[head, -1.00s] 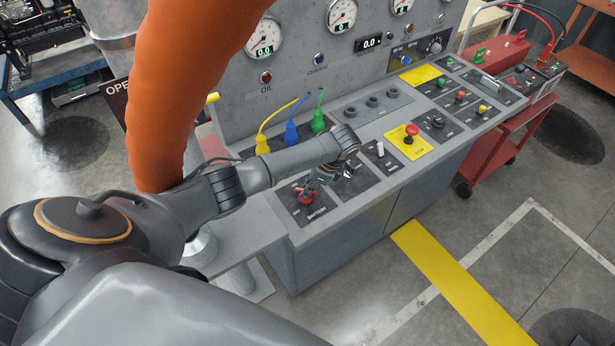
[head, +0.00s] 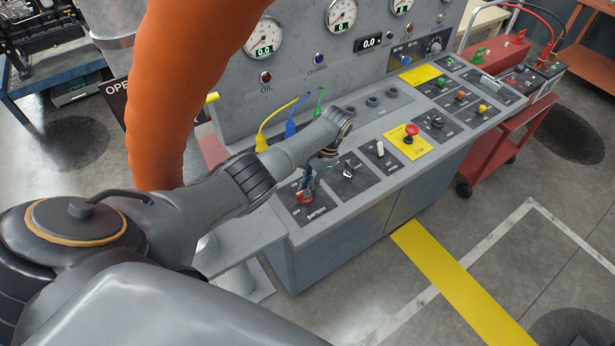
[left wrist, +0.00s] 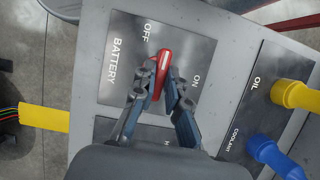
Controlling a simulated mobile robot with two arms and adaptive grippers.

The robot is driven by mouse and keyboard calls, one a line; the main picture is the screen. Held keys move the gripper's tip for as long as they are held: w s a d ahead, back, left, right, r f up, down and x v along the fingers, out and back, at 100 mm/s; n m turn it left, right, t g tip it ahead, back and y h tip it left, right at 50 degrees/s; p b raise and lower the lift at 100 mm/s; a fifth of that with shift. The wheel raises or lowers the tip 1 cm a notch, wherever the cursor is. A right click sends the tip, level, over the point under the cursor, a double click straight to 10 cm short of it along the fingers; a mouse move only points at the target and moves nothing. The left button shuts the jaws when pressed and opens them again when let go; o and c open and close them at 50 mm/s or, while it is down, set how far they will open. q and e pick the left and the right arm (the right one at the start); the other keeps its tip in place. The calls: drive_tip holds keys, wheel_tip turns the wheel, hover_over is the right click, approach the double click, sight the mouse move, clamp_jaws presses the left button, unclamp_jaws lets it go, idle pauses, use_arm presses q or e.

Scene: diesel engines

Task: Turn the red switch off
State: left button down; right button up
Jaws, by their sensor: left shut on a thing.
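The red switch (head: 305,198) is a rotary handle on the dark BATTERY plate (head: 322,212) at the panel's near left corner. In the left wrist view its red handle (left wrist: 163,64) lies nearly upright in the picture. Its upper end lies between the OFF label (left wrist: 147,32) and the ON label (left wrist: 195,80). My left gripper (head: 308,186) reaches down to the switch, and its fingers (left wrist: 159,90) are shut on the handle from both sides. The lower part of the handle is partly hidden between the fingers. My right gripper does not show.
Beside the battery plate is another plate with a small lever (head: 348,170). Yellow (head: 262,142), blue (head: 290,130) and green (head: 318,123) cable plugs stand behind my arm. A red stop button (head: 411,131) sits farther right. A thick orange duct (head: 185,90) hangs at the left.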

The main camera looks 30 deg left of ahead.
use_arm(q)
drive_tip(key=shift+w+r+n, duration=0.1)
drive_tip(key=shift+n, duration=0.2)
drive_tip(key=c, duration=1.4)
unclamp_jaws()
drive_tip(key=shift+o, duration=0.2)
drive_tip(key=v, duration=1.2)
